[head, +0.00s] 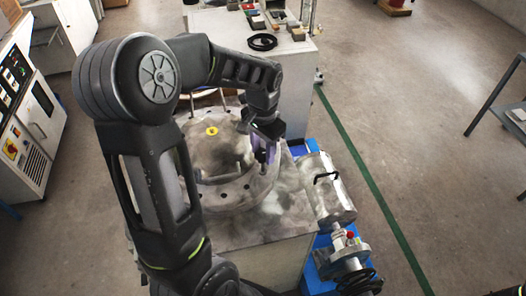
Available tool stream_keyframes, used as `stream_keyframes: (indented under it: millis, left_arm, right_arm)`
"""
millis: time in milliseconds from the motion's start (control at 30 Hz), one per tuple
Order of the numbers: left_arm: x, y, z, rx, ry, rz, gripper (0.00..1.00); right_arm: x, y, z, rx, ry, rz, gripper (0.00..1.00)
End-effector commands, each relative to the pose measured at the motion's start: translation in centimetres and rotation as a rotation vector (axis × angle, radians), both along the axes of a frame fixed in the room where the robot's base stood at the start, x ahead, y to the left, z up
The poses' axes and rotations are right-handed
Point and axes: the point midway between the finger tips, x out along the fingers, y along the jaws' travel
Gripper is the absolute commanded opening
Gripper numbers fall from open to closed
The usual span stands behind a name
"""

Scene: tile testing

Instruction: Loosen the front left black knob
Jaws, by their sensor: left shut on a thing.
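A round grey metal machine (225,150) with a flanged rim and a yellow mark on its lid stands on a metal-topped base. My left arm reaches over it from the left. My left gripper (264,150) points down at the right side of the lid and is shut at the rim. What it grips is mostly hidden by the fingers, so I cannot make out the black knob or tell which knob it is. My right gripper does not show.
A grey cylinder (328,190) with a black handle lies on a blue frame at the right. A bench (290,72) with small blocks and a black ring stands behind. Control cabinets (30,115) stand left.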

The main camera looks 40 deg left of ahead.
Motion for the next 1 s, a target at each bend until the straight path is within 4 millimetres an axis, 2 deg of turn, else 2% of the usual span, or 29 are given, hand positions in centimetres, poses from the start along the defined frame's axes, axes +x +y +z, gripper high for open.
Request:
stream_keyframes:
  millis: [700,1000]
  left_arm:
    - [0.1,0.1,0.0,0.001,-0.003,0.677,0.0]
    - [0.1,0.0,0.1,0.0,-0.003,0.914,0.0]
  right_arm:
    - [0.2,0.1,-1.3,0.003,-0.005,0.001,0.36]
    - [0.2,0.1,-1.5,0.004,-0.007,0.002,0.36]
